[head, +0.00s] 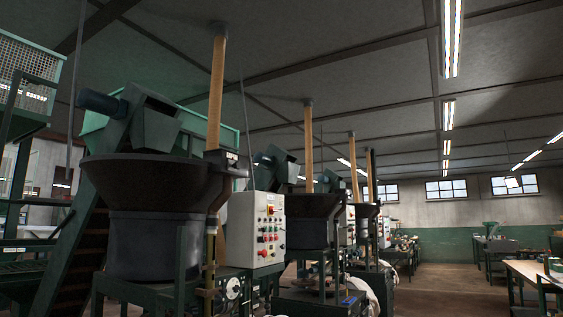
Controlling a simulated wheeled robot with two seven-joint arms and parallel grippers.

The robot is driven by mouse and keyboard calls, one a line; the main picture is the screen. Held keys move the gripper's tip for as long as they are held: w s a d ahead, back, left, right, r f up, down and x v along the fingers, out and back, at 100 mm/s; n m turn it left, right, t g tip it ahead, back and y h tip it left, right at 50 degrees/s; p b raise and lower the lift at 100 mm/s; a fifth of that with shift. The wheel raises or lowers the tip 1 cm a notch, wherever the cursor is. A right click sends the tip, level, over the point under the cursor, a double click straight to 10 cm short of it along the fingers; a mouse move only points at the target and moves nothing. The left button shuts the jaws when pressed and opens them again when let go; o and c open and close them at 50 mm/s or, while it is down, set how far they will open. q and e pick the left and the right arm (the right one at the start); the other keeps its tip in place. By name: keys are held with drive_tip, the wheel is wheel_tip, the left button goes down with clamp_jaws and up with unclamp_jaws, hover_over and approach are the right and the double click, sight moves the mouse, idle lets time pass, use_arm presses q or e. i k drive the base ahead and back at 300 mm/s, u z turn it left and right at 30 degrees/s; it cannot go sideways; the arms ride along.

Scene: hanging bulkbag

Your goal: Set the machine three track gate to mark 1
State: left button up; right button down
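Several alike machines stand in a row going away from me, and I cannot tell which is machine three. The nearest has a large dark bowl feeder (150,225) on a green frame, with a white control box (257,229) at its right. A second bowl (308,207) stands behind it, and a third bowl (365,211) is farther off. I cannot make out a track gate or its marks from here. Neither of my grippers is in view.
An inclined green conveyor (72,250) stands at the left of the nearest bowl. Wooden posts (217,88) rise by the machines. Workbenches (535,274) are at the right. Open brown floor (440,295) lies between the machines and the benches.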

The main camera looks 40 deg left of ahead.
sight(233, 165)
drive_tip(key=z, duration=0.1)
drive_tip(key=i, duration=1.8)
drive_tip(key=u, duration=0.55)
drive_tip(key=i, duration=1.85)
drive_tip(key=u, duration=1.25)
